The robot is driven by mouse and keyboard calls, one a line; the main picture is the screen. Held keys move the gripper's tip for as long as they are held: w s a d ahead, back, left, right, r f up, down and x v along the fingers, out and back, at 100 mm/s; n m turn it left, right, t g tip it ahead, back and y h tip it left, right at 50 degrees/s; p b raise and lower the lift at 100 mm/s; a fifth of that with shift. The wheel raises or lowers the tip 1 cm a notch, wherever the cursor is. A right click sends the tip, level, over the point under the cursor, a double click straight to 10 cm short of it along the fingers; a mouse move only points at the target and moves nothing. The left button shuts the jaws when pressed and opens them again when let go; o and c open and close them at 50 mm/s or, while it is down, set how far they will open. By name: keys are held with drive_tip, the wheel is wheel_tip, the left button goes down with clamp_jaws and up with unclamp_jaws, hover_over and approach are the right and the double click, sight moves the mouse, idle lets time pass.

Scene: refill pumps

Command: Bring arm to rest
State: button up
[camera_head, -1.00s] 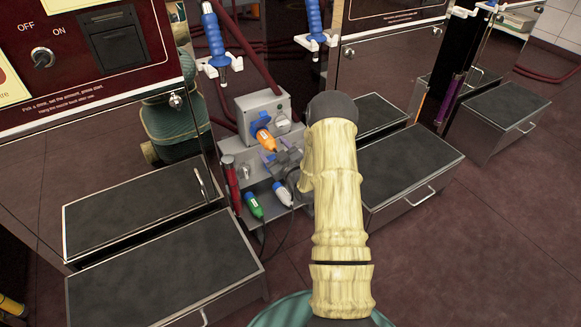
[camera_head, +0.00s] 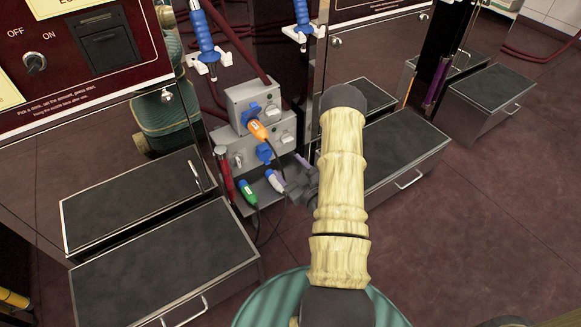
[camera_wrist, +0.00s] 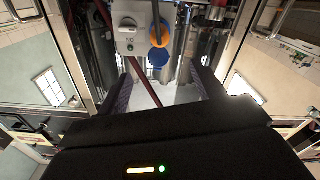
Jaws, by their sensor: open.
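My gripper (camera_wrist: 163,88) is open, with its two dark purplish fingers apart and nothing between them. In the head view my gripper (camera_head: 300,175) is mostly hidden behind my pale arm, just right of the grey socket boxes. An orange plug (camera_head: 258,130) sits at the blue socket of the upper grey box (camera_head: 236,101). The orange plug also shows in the wrist view (camera_wrist: 158,37), above and beyond the fingers. A blue socket cover (camera_head: 264,152) is on the lower grey box (camera_head: 233,150). The gripper appears apart from the boxes.
Green (camera_head: 248,192) and white-blue (camera_head: 274,181) plugs rest on a low shelf. A red cylinder (camera_head: 225,175) stands left of it. Dark-topped steps flank the boxes on the left (camera_head: 165,255) and right (camera_head: 395,160). Blue nozzles (camera_head: 205,38) hang above.

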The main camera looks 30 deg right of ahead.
drive_tip(key=shift+d, duration=0.1)
idle(0.3)
drive_tip(key=w+a+r+g+p, duration=0.2)
drive_tip(key=w+a+r+g, duration=0.1)
drive_tip(key=a+r+g, duration=0.5)
drive_tip(key=s+a+r+m+g+p, duration=0.1)
drive_tip(key=s+a+r+m+g, duration=0.1)
drive_tip(key=s+a+r+g, duration=0.5)
drive_tip(key=s+a+r+m+p, duration=0.1)
drive_tip(key=s+a+r+m, duration=0.3)
drive_tip(key=s, duration=0.6)
wheel_tip(320, 180, up, 38)
drive_tip(key=n+p, duration=0.2)
drive_tip(key=p, duration=3.6)
drive_tip(key=shift+s+d+r+h, duration=0.25)
drive_tip(key=shift+s+d+h, duration=0.05)
drive_tip(key=shift+d, duration=0.15)
